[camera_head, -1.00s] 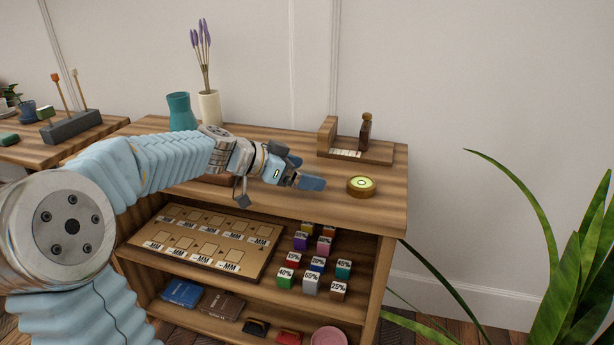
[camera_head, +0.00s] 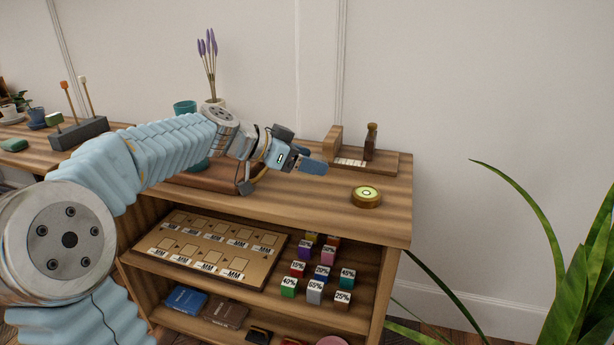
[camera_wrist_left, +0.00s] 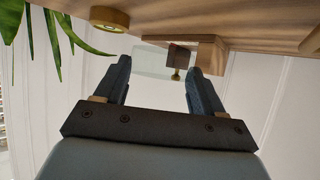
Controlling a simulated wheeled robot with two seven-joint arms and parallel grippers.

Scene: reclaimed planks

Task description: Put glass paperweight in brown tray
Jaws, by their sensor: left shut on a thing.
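My left gripper (camera_head: 313,167) is above the right part of the wooden shelf top (camera_head: 310,205). In the left wrist view its two fingers (camera_wrist_left: 158,85) stand apart with a clear, faintly greenish block between their tips, which I take as the glass paperweight (camera_wrist_left: 152,62). The gripper is shut on it. In the head view the fingers hide the paperweight. A low reddish-brown tray (camera_head: 208,184) lies on the shelf top beneath my left forearm, which covers much of it. My right gripper is not in view.
A round brass bubble level (camera_head: 366,196) sits right of the gripper. Behind stand a wooden holder with a dark bottle (camera_head: 370,142) and, left, a teal vase (camera_head: 185,107) and lavender (camera_head: 208,60). Labelled cubes (camera_head: 320,272) fill the shelf below. A plant (camera_head: 575,260) stands at right.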

